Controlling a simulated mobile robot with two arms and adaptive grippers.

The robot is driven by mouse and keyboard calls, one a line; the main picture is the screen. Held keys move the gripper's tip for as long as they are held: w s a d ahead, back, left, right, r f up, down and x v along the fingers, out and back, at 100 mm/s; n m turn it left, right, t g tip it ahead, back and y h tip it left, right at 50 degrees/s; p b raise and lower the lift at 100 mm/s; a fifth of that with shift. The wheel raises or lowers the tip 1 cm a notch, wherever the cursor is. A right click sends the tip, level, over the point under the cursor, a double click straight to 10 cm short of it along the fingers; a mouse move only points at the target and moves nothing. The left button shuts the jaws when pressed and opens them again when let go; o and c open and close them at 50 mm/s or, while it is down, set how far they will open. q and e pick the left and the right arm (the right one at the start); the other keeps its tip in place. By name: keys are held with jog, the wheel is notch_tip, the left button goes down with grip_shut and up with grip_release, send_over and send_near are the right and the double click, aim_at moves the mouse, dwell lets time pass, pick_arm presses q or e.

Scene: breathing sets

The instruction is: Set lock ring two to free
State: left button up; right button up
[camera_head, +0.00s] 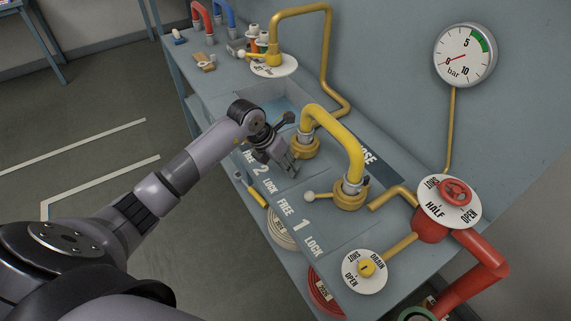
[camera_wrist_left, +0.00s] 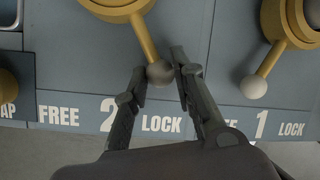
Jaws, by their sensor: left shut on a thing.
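Lock ring two (camera_head: 303,149) is a brass collar at the far end of the yellow hose (camera_head: 335,128). In the left wrist view, its lever (camera_wrist_left: 143,38) slants down and right to a ball knob (camera_wrist_left: 160,73). My left gripper (camera_wrist_left: 162,70) is shut on the knob, with a finger at each side. It also shows in the head view (camera_head: 288,165), where it hides the knob. My right gripper is out of view.
Lock ring one (camera_head: 350,196) stands nearer, its pale knob (camera_wrist_left: 253,87) close to my right-hand finger in the wrist view. A drain dial (camera_head: 353,283), a red valve (camera_head: 456,192) and a pressure gauge (camera_head: 465,55) stand to the right. A recessed basin (camera_head: 283,97) lies behind.

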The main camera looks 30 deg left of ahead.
pick_arm(q)
grip_shut()
dwell(0.3)
